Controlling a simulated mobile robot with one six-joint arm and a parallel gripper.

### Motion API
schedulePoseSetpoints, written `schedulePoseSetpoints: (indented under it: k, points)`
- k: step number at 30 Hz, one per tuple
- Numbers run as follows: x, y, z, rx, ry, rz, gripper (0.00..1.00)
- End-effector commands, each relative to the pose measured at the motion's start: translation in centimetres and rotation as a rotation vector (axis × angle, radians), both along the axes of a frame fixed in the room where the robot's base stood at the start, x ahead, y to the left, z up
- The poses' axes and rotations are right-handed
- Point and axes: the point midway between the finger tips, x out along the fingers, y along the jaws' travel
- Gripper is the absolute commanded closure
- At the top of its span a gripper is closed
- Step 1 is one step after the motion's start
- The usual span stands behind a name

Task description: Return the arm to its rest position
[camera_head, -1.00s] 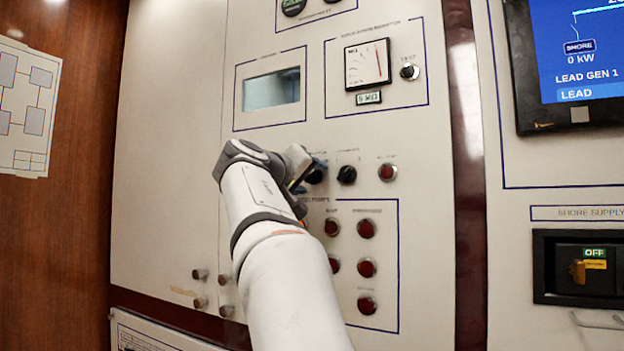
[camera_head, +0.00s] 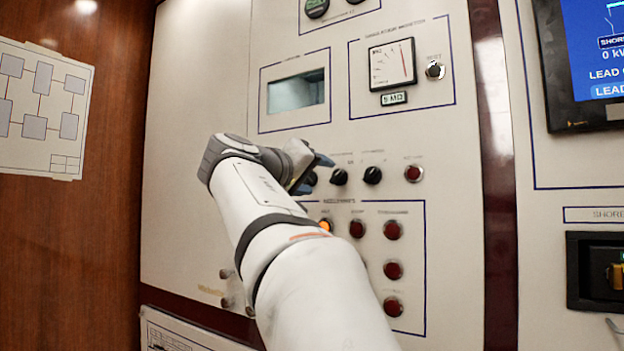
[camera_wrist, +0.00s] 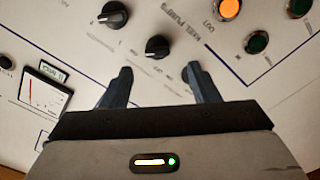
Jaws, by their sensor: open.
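My arm reaches up across the pale control panel (camera_head: 200,120) in the head view. My gripper (camera_head: 318,172) is close to the left end of the row of black rotary knobs, and the arm hides part of that row. In the wrist view my gripper (camera_wrist: 160,85) is open, with two dark fingers spread and nothing between them. A black knob (camera_wrist: 157,46) lies just beyond the fingers, apart from them as far as I can tell. Another black knob (camera_wrist: 113,15) is above and to the left.
An orange lit button (camera_head: 325,225) and several dark red ones sit below the knobs. A meter (camera_head: 392,64) and a small display (camera_head: 296,93) are above. A blue screen (camera_head: 595,45) and a breaker (camera_head: 596,270) are at right. A wood wall with a diagram sheet (camera_head: 42,105) is at left.

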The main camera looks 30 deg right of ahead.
Motion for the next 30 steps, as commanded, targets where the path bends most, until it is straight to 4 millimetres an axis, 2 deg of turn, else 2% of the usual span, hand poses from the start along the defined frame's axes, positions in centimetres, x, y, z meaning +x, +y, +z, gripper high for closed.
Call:
schedulePoseSetpoints:
  k: [10, 14, 19, 23, 26, 30]
  points:
    - [0.2, 0.2, -0.1, 0.017, 0.017, 0.014, 0.45]
    - [1.1, 1.1, -1.4, 0.099, 0.091, 0.075, 0.45]
    - [1.7, 4.1, -6.2, 0.295, 0.253, 0.206, 0.45]
    - [0.5, 7.1, -10.5, 0.461, 0.369, 0.294, 0.45]
    - [-1.3, 9.7, -13.7, 0.592, 0.451, 0.350, 0.45]
    - [-5.0, 13.5, -17.7, 0.783, 0.549, 0.409, 0.45]
